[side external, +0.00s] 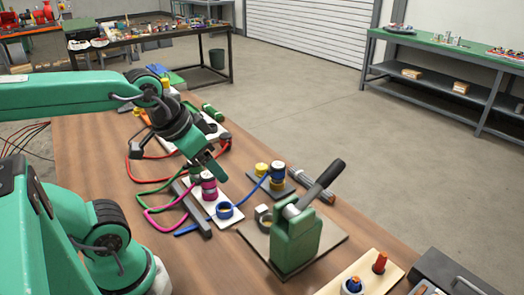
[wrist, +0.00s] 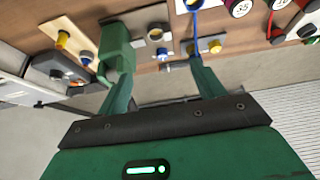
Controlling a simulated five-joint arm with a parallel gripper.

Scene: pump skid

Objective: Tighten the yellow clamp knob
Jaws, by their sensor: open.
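A yellow knob (side external: 262,169) stands beside a blue knob (side external: 278,172) on a small dark plate right of my gripper in the side view. What looks like the same yellow knob (wrist: 215,47) shows in the wrist view, beyond and slightly right of the right finger. My gripper (side external: 212,174) points down and to the right, above the white plate with magenta fittings. In the wrist view my gripper (wrist: 161,70) is open, with its fingers wide apart and nothing between them. I cannot tell from these frames whether the knob is loose.
A green hand pump (side external: 296,238) with a raised black lever stands on a plate at right. Magenta fittings (side external: 208,184) and a blue ring (side external: 225,211) sit near my gripper. Hoses loop across the wooden table. A board (side external: 335,287) with orange and blue knobs lies front right.

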